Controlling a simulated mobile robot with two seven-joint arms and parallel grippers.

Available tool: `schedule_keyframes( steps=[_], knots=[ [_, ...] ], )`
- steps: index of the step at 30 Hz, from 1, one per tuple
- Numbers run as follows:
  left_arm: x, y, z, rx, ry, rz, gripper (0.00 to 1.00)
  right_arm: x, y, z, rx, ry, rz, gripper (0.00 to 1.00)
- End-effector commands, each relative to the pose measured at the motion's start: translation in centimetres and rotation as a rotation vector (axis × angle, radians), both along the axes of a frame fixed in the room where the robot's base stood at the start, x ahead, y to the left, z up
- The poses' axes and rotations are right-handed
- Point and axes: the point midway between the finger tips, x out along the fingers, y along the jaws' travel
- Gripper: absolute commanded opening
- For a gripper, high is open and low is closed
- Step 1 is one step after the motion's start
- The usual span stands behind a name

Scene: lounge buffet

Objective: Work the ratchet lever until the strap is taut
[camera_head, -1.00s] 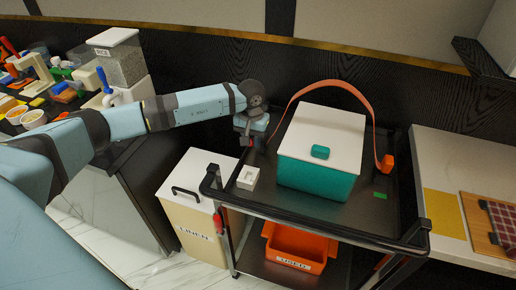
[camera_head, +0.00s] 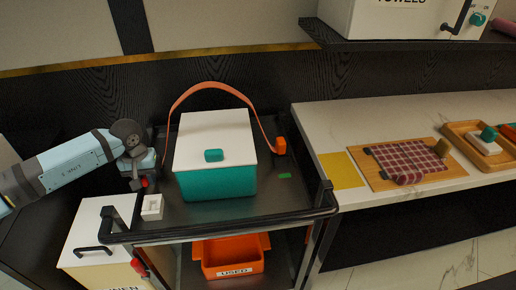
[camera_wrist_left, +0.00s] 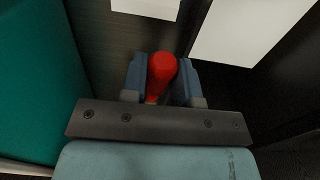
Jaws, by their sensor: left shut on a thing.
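My left gripper (camera_head: 146,183) reaches in from the left at the left end of the black cart top. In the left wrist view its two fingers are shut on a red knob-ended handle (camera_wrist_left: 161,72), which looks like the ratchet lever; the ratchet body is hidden. The orange strap (camera_head: 212,86) rises in a loose arch above the white lid (camera_head: 215,138) of a teal box (camera_head: 215,183). Its right end meets an orange block (camera_head: 279,146) at the cart's right side. Its left end drops behind my gripper. My right gripper is not in view.
A small white block (camera_head: 152,207) sits on the cart (camera_head: 240,218) just in front of my gripper. A white-lidded bin (camera_head: 100,228) stands at left. An orange "USED" bin (camera_head: 232,255) is on the lower shelf. A marble counter (camera_head: 340,130) stands at right.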

Motion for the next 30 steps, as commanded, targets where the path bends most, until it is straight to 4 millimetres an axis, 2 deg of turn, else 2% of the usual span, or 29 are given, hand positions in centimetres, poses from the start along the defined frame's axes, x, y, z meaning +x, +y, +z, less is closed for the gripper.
schedule_keyframes(
  steps=[23, 26, 30],
  knots=[
    [-0.2, -0.1, -0.3, 0.0, 0.006, -0.002, 0.12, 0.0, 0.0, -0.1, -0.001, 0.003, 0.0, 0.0],
    [0.0, 0.0, 0.1, 0.0, 0.005, -0.001, 0.12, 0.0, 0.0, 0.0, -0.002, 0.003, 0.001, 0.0],
    [0.7, 0.1, 1.7, 0.0, 0.001, -0.001, 0.13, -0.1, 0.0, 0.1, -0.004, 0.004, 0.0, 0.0]
  ],
)
